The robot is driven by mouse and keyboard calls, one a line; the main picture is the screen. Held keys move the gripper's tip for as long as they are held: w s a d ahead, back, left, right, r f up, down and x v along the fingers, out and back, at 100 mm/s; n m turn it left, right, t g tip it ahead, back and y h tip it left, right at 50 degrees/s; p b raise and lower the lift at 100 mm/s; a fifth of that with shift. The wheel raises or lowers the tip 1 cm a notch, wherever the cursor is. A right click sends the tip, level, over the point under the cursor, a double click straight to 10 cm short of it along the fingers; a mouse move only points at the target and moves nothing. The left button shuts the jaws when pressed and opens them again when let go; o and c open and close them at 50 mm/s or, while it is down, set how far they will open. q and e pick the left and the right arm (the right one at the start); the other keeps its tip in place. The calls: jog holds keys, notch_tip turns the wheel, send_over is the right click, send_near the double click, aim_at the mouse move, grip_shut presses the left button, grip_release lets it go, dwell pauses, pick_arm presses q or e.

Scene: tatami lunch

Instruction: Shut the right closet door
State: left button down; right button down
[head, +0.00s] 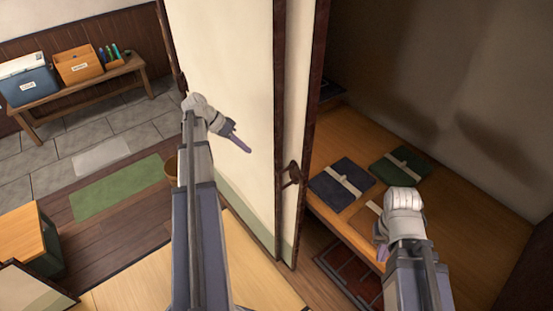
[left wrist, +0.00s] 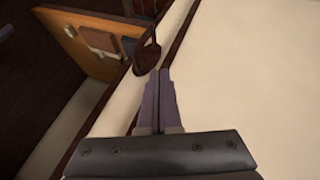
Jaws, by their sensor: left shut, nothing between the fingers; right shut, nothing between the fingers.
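Two cream closet door panels with dark frames stand overlapped at the centre of the head view. The narrow visible strip on the right, seemingly the right closet door (head: 297,110), carries a dark handle (head: 291,174). The closet opening to its right is uncovered. My left gripper (head: 241,145) is shut and empty, in front of the left panel (head: 225,70) and left of the handle. In the left wrist view, the handle (left wrist: 147,56) appears just beyond the shut left fingertips (left wrist: 158,80); contact cannot be told. My right gripper (head: 382,250) is shut and empty before the opening.
Inside the closet, a wooden shelf (head: 455,210) bears a navy folded cloth (head: 330,190), a green one (head: 388,172) and a brown one partly hidden by my right arm. A bench (head: 85,92) with a cooler and box stands far left.

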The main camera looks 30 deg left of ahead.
pick_arm(q)
jog(key=w+d+f+b, duration=0.2)
jog(key=d+f+b, duration=0.6)
jog(key=d, duration=0.1)
jog(key=shift+w, duration=0.3)
jog(key=shift+d+f, duration=0.1)
jog(key=shift+d, duration=0.1)
